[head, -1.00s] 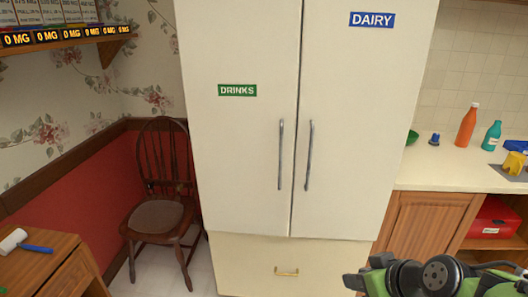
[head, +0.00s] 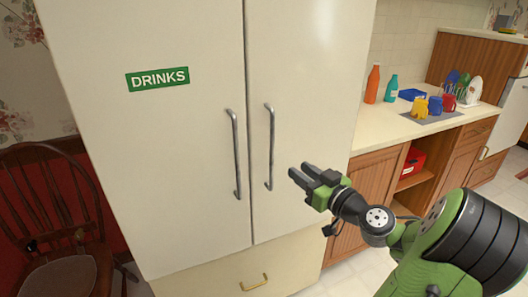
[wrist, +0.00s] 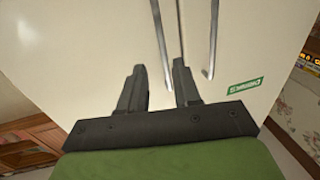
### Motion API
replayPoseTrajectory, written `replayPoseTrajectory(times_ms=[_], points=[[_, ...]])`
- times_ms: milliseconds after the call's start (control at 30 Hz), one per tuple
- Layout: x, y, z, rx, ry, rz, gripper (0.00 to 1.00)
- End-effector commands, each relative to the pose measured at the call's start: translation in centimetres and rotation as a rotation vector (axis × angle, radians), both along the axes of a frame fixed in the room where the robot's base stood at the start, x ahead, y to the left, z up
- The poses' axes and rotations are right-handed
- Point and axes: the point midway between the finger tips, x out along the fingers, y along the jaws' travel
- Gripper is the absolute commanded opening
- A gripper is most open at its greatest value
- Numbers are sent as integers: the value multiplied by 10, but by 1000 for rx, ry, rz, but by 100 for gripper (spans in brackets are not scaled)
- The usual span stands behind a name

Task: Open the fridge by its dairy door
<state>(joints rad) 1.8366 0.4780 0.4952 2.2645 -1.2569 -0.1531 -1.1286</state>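The white fridge has two upper doors. The left door (head: 150,150) carries a green DRINKS label (head: 157,78) and a metal handle (head: 234,153). The right door (head: 310,80) has its own metal handle (head: 270,147); the DAIRY label is out of the head view now. Both doors are shut. My gripper (head: 298,170) is open and empty, just right of the right door's handle and apart from it. In the wrist view my gripper (wrist: 160,75) shows spread fingers, with the right door's handle (wrist: 160,45) ahead and the DRINKS label (wrist: 246,86) to the right.
A cream drawer (head: 235,275) with a brass pull sits below the doors. To the right is a counter (head: 390,122) with bottles and cups, over wooden cabinets (head: 358,195). A wooden chair (head: 60,215) stands left of the fridge.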

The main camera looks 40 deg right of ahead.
Motion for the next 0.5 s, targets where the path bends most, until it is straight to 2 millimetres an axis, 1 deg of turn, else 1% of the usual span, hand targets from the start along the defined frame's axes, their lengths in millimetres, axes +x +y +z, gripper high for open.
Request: replayPoseTrajectory(times_ms=[33,300,400,500], points=[[14,1,1,-2,-1,9,32],[82,-5,1,0,-1,7,32],[103,-7,2,0,-2,7,32],[116,-9,1,1,0,5,32]])
